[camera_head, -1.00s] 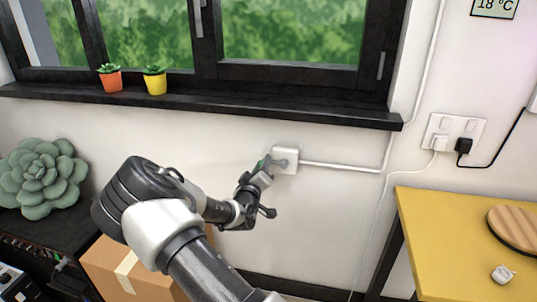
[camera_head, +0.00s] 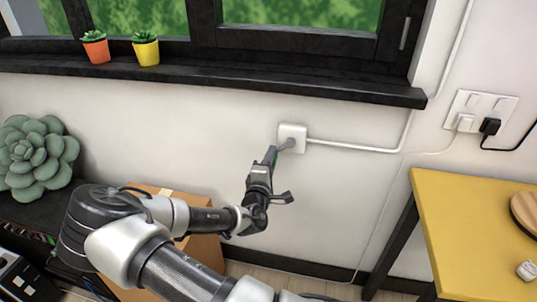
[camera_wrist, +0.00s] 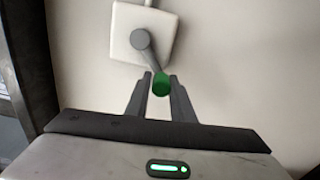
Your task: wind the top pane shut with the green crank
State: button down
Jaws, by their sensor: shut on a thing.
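The crank's white box (camera_head: 299,132) is on the wall below the window sill. In the wrist view the box (camera_wrist: 143,34) carries a grey crank arm (camera_wrist: 150,59) with a green knob (camera_wrist: 161,83) at its end. My gripper (camera_head: 270,156) is at the lower left of the box. In the wrist view my gripper's fingers (camera_wrist: 161,88) are on either side of the green knob and shut on it. Only the lower part of the window (camera_head: 300,42) shows; the top pane is out of view.
A dark sill (camera_head: 220,83) holds an orange pot (camera_head: 97,51) and a yellow pot (camera_head: 147,52). A cardboard box (camera_head: 203,249) stands behind my arm. A yellow table (camera_head: 455,225) is at the right.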

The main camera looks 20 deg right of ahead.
jog(key=shift+s+d+f+n, duration=0.3)
jog(key=shift+f+n, duration=0.1)
jog(key=shift+f, duration=0.15)
jog(key=c, duration=1.6)
grip_release()
jog(key=shift+d, duration=0.1)
jog(key=shift+o, duration=0.2)
jog(key=shift+r, duration=0.15)
jog(key=shift+s+a, duration=0.15)
jog(key=shift+a, duration=0.1)
jog(key=p+v, duration=0.2)
jog(key=v, duration=1.5)
